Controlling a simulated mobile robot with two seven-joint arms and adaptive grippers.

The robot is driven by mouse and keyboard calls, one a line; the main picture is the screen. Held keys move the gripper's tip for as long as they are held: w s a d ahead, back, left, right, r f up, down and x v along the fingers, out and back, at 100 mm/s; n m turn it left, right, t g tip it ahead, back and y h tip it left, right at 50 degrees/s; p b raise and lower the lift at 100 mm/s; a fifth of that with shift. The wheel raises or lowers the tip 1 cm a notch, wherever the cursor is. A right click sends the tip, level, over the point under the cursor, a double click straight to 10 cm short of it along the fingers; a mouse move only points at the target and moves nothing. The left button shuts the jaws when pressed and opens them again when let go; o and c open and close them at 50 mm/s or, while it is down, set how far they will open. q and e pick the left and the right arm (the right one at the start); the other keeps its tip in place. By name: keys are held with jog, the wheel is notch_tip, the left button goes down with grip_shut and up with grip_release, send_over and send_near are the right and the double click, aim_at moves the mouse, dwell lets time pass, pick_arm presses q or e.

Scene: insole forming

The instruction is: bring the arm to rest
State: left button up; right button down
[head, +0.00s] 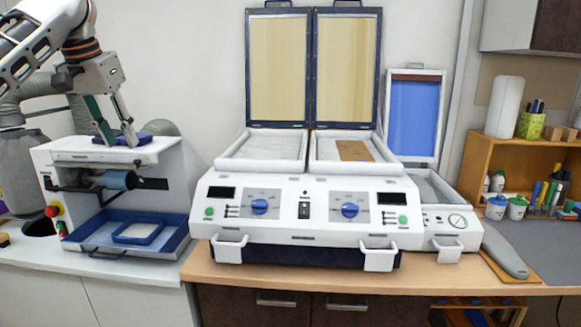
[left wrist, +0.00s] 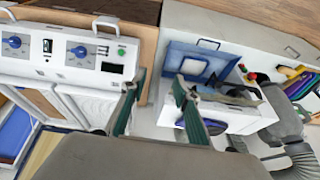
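My left gripper (head: 121,142) is at the upper left of the head view, above the white sanding machine (head: 120,160). Its two fingers are spread apart with nothing between them. A small blue tray (head: 128,140) lies on top of the machine, just behind the fingertips; I cannot tell whether they touch it. In the left wrist view the green-padded fingers (left wrist: 157,92) are also apart and empty. My right gripper does not show in either view.
A white two-bed forming machine (head: 305,185) with raised lids stands in the middle. A smaller unit with a blue lid (head: 413,118) is beside it. A blue tray (head: 138,233) sits at the sander's base. A wooden shelf (head: 468,165) holds bottles and pens at right.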

pick_arm(q)
jog(key=w+d+f+m, duration=0.2)
jog(key=w+d+f, duration=0.15)
jog(key=f, duration=0.65)
jog(key=s+d+f+m, duration=0.2)
jog(key=d+f, duration=0.3)
jog(key=f, duration=0.6)
jog(key=s+d+f+m, duration=0.15)
jog(key=d+f, duration=0.35)
jog(key=f, duration=0.5)
jog(key=s+d+f+m, duration=0.1)
jog(key=s+d+f, duration=0.25)
jog(key=f, duration=0.75)
jog(key=s+f+t, duration=0.3)
jog(key=s+f, duration=0.7)
jog(key=s, duration=0.2)
jog(key=s+a+y, duration=0.5)
jog(key=s+a, duration=1.2)
jog(key=s, duration=0.1)
jog(key=d+f+n+t+h, duration=0.3)
jog(key=d+f+h, duration=0.3)
jog(key=d+f, duration=0.8)
jog(key=shift+w+d+f+n+h, duration=0.15)
jog(key=shift+w+f+n+h, duration=0.25)
jog(key=shift+f, duration=0.5)
